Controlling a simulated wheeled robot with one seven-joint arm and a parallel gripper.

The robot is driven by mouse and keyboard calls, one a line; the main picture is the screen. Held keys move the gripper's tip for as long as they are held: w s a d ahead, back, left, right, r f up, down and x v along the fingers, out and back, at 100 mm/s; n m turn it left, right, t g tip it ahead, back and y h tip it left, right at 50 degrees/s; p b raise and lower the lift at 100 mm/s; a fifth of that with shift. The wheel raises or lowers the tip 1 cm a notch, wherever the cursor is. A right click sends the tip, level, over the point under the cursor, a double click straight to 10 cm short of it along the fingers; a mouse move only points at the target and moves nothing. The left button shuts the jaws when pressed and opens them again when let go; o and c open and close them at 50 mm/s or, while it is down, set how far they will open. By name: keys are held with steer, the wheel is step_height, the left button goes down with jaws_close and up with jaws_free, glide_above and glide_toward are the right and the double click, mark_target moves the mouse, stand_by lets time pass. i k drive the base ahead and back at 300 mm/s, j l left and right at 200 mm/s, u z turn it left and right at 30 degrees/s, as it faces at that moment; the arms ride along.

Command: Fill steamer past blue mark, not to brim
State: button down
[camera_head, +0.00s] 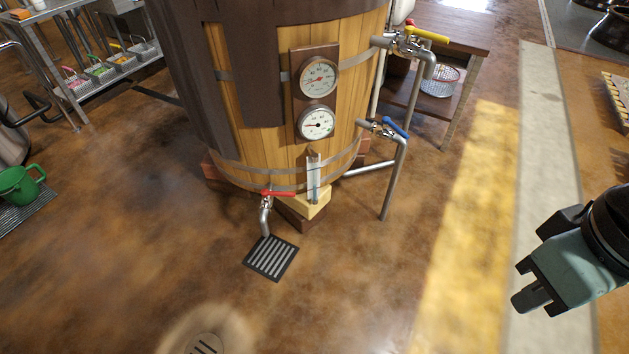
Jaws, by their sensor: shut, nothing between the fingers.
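The steamer (265,120) is a large wooden-staved vessel with metal bands, at the top centre. A sight tube (313,178) stands upright low on its front; its liquid level and any blue mark are too small to read. A yellow-handled valve (425,34) sits on the upper right pipe, and a blue-handled valve (395,127) on the lower right pipe. A red-handled valve (278,193) is on the bottom outlet. No flow is visible at the outlet. My gripper (526,284) is shut and empty at the lower right, apart from the steamer and valves.
Two round gauges (318,78) are on the steamer's front. A floor drain (271,258) lies below the outlet. A green jug (20,185) stands at left, a metal shelf (110,75) behind it, a wooden table (450,30) at back right. The front floor is clear.

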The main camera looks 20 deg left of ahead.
mark_target(385, 120)
steer(key=i+j, duration=0.3)
steer(key=i, duration=0.2)
steer(key=i+j+z, duration=0.15)
steer(key=i+j, duration=0.15)
steer(key=i, duration=0.2)
